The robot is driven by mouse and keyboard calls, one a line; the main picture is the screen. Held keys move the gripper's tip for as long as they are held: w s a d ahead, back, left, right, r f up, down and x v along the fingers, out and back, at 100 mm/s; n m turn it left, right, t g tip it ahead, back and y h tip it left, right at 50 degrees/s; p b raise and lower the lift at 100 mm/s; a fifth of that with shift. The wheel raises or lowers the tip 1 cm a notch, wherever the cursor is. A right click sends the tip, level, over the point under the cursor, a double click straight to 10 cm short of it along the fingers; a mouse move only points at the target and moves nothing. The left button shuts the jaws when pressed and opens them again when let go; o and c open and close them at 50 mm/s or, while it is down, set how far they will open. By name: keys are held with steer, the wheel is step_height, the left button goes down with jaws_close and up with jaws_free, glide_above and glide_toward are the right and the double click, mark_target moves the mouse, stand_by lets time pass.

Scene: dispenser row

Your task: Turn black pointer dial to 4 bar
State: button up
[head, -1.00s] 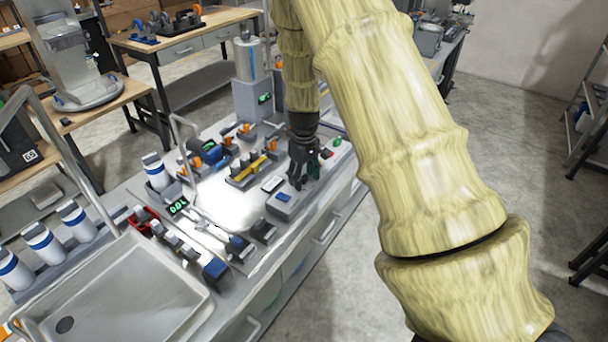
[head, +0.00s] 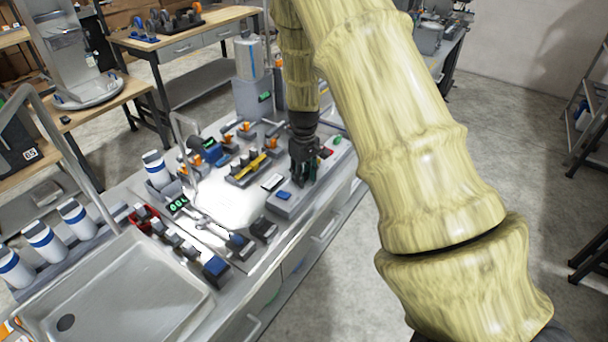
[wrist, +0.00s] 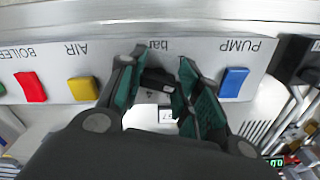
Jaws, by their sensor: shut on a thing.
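In the wrist view the black pointer dial (wrist: 158,80) sits on a grey panel between the two green-padded fingers of my gripper (wrist: 160,66). My gripper is shut on the dial. The word "bar" shows upside down just beyond it. The fingers hide most of the scale, so I cannot read the number at the pointer. A small white display (wrist: 166,115) lies below the dial, partly covered by the fingers. In the head view my gripper (head: 302,180) is down at the panel, and the dial is hidden behind it.
On the panel, a blue switch (wrist: 233,83) marked PUMP is right of the fingers. A yellow switch (wrist: 83,89) marked AIR and a red switch (wrist: 31,87) marked BOILER are left. In the head view a sink (head: 120,300) and several blue-banded bottles stand at the lower left.

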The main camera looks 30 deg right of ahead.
steer(key=m, duration=0.4)
steer(key=shift+a+r+m, duration=0.1)
steer(key=shift+m, duration=0.3)
steer(key=m+p, duration=0.1)
steer(key=m, duration=0.4)
steer(key=shift+w+a, duration=0.1)
steer(key=shift+w, duration=0.05)
steer(key=m, duration=0.4)
steer(key=shift+w+m+p, duration=0.1)
steer(key=shift+m+p, duration=0.2)
steer(key=shift+m, duration=0.1)
steer(key=shift+w+m+p, duration=0.15)
steer(key=shift+m+p, duration=0.25)
steer(key=shift+m, duration=1.9)
steer(key=o, duration=1)
steer(key=shift+a, duration=0.1)
step_height(320, 180, up, 12)
steer(key=shift+f, duration=0.1)
